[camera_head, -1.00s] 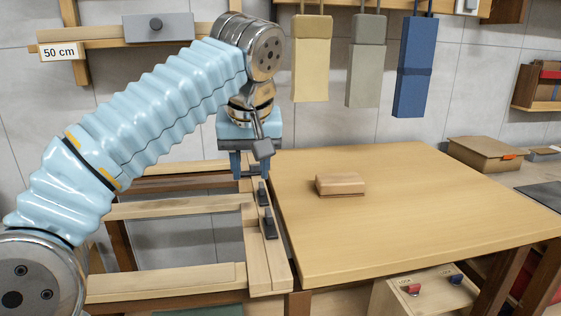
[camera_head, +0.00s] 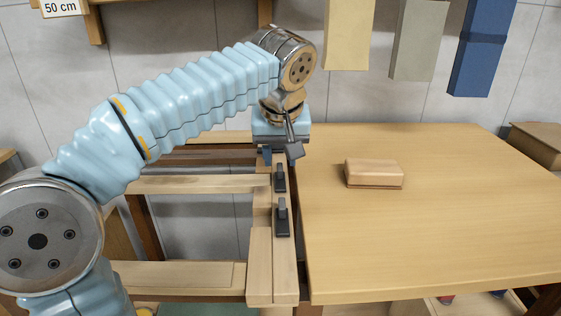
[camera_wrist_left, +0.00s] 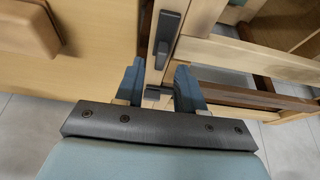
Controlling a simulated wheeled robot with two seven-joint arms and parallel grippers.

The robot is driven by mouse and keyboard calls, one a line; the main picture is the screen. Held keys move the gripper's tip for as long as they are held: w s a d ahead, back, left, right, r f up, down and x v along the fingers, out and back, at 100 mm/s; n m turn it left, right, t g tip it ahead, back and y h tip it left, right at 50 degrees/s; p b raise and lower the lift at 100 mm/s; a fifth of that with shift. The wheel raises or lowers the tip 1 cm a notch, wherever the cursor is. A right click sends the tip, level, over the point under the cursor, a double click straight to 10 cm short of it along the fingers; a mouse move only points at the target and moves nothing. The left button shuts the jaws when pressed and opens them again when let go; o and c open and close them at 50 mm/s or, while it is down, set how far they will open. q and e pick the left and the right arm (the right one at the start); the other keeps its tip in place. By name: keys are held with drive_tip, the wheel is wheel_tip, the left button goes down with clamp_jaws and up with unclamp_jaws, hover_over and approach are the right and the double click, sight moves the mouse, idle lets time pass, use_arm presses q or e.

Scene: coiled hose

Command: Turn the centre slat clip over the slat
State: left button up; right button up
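Two dark slat clips show on the wooden side rail in the head view: a middle one (camera_head: 280,178) and a nearer one (camera_head: 283,218). Both lie roughly along the rail (camera_head: 287,262). My left gripper (camera_head: 277,156) points down over the rail just beyond the middle clip. In the left wrist view its fingers (camera_wrist_left: 159,74) are apart, with a small dark piece (camera_wrist_left: 154,93) visible between them; I cannot tell whether they touch it. A clip (camera_wrist_left: 165,36) lies just beyond the fingertips there. The far rail end is hidden by the gripper. My right gripper is out of view.
A wooden tabletop (camera_head: 430,230) lies right of the rail, with a wooden block (camera_head: 374,173) on it. Pale slats (camera_head: 190,184) run left from the rail, with open gaps between them. Cream, grey and blue pieces (camera_head: 483,45) hang at the back wall.

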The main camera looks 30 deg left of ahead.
sight(280, 177)
use_arm(q)
drive_tip(key=shift+x, duration=1.25)
clamp_jaws()
